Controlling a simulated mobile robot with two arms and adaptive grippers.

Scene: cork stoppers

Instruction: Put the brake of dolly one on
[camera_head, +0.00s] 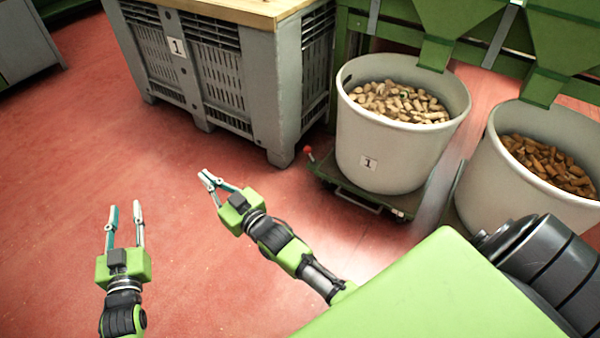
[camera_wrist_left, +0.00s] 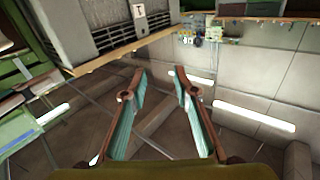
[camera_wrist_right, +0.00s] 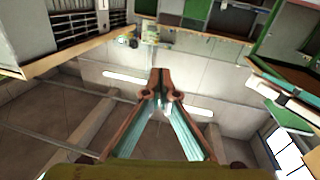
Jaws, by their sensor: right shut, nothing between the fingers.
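Dolly one (camera_head: 352,193) is a low green platform on the floor, under a grey round tub (camera_head: 395,145) labelled 1 and filled with corks. A small red knob (camera_head: 308,150) stands up at the dolly's left corner; it looks like the brake lever. My right gripper (camera_head: 206,178) is shut and empty, to the left of the knob and apart from it, over open floor. It also shows shut in the right wrist view (camera_wrist_right: 161,72). My left gripper (camera_head: 125,208) is open and empty, further left over the floor; its spread fingers show in the left wrist view (camera_wrist_left: 160,72).
A grey slatted crate (camera_head: 262,85) labelled 1 with a wooden top (camera_head: 235,8) stands behind my grippers, left of the dolly. A second cork-filled tub (camera_head: 490,165) stands at the right. Green hoppers (camera_head: 450,20) hang above the tubs. The red floor at left is clear.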

